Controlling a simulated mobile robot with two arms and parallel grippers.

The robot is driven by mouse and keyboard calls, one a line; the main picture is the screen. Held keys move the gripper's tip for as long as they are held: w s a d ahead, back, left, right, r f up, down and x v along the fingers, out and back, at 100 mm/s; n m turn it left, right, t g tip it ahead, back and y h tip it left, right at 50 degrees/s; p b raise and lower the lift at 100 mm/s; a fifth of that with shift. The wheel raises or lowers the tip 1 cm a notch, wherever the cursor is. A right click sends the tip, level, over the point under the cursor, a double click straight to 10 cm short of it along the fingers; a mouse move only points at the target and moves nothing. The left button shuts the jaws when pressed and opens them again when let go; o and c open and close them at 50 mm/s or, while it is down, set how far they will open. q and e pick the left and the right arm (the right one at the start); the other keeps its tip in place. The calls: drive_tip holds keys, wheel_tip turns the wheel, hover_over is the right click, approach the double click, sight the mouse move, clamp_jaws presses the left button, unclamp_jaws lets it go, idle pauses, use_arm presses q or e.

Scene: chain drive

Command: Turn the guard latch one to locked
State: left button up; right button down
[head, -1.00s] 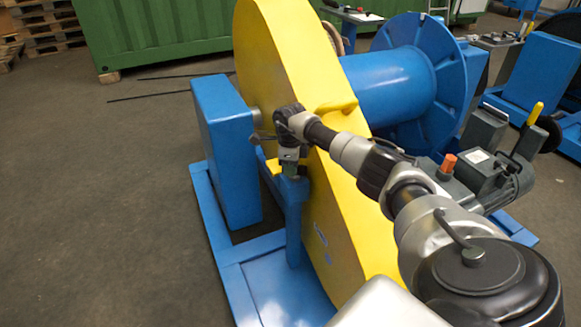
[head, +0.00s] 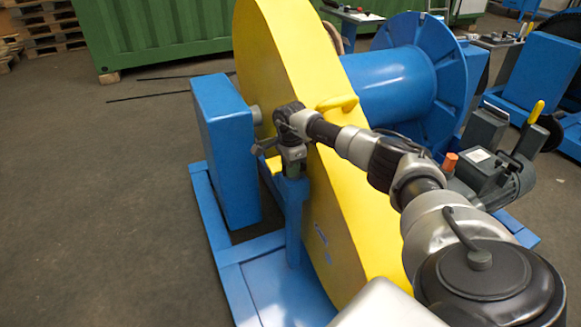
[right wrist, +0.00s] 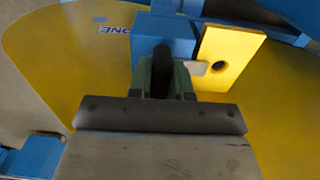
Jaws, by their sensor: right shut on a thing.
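The guard latch is mostly hidden by my right gripper (head: 291,172), which is shut on it at the top of a blue post (head: 292,222). In the right wrist view, the gripper's green fingers (right wrist: 161,82) close around a dark part of the latch (right wrist: 161,62) in front of the blue block (right wrist: 165,30). A pale flat piece (right wrist: 195,68) shows between the fingers and a yellow tab (right wrist: 229,52) with a hole. I cannot tell whether that piece enters the tab. The yellow guard (head: 345,220) stands right behind the post. My left gripper is not in view.
A blue box-shaped support (head: 224,150) stands left of the post, on a blue base frame (head: 280,285). A blue drum (head: 395,85) and a grey motor (head: 500,180) are beyond the guard. The floor at left is clear.

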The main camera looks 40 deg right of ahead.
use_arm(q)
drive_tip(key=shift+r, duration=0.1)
use_arm(e)
drive_tip(key=shift+r, duration=0.1)
drive_tip(key=c, duration=1.2)
unclamp_jaws()
drive_tip(key=shift+o, duration=0.8)
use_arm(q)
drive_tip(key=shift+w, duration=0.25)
use_arm(e)
drive_tip(key=shift+r, duration=0.3)
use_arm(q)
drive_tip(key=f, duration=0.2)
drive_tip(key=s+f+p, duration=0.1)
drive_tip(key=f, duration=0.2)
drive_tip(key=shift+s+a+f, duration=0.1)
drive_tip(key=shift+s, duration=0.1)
use_arm(e)
wheel_tip(320, 180, up, 10)
